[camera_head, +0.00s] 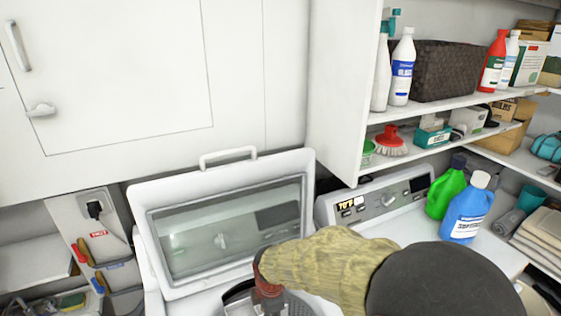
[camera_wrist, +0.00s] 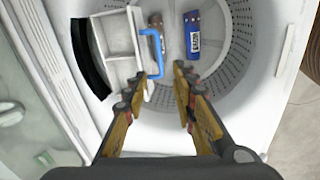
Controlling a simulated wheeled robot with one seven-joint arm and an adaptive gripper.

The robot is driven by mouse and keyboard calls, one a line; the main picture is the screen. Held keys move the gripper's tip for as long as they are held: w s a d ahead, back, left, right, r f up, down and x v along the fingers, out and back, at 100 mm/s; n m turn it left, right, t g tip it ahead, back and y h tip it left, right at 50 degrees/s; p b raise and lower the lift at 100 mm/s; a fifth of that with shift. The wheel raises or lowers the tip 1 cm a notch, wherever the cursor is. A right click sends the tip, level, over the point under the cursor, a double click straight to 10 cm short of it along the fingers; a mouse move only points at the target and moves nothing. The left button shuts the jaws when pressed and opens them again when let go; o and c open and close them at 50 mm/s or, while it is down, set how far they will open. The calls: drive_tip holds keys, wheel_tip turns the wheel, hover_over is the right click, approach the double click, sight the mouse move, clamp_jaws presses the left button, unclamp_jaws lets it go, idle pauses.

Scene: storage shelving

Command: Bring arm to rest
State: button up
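My arm (camera_head: 330,262) reaches from the lower right of the head view over the open top-loading washer. My gripper (camera_wrist: 163,76) points down over the washer drum (camera_wrist: 240,55) in the wrist view. Its two fingers are apart, with nothing visibly held between them. A blue object with a white label (camera_wrist: 192,35) and a brown object (camera_wrist: 156,20) lie in the drum beyond the fingertips. A white part with compartments (camera_wrist: 113,45) and a blue handle (camera_wrist: 154,42) is close to the left finger. Whether the finger touches it, I cannot tell.
The raised washer lid (camera_head: 225,215) stands behind my arm, below white cabinets (camera_head: 120,80). A blue bottle (camera_head: 466,212) and a green bottle (camera_head: 445,193) stand to the right. Above them, shelves (camera_head: 440,108) hold bottles, a brush and a dark basket (camera_head: 445,70).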

drive_tip(key=s+d+r+m+t+b, duration=0.1)
drive_tip(key=s+d+r+m+t, duration=0.1)
drive_tip(key=s+d+r+m, duration=0.7)
drive_tip(key=s+d+r+m+t+h+b, duration=0.1)
drive_tip(key=s+d+r+m+b, duration=0.1)
drive_tip(key=s+d+r+m, duration=0.8)
drive_tip(key=d+m, duration=0.3)
drive_tip(key=d, duration=0.1)
drive_tip(key=shift+s+d+r+t, duration=0.15)
drive_tip(key=shift+r+t, duration=0.05)
drive_tip(key=shift+t, duration=0.2)
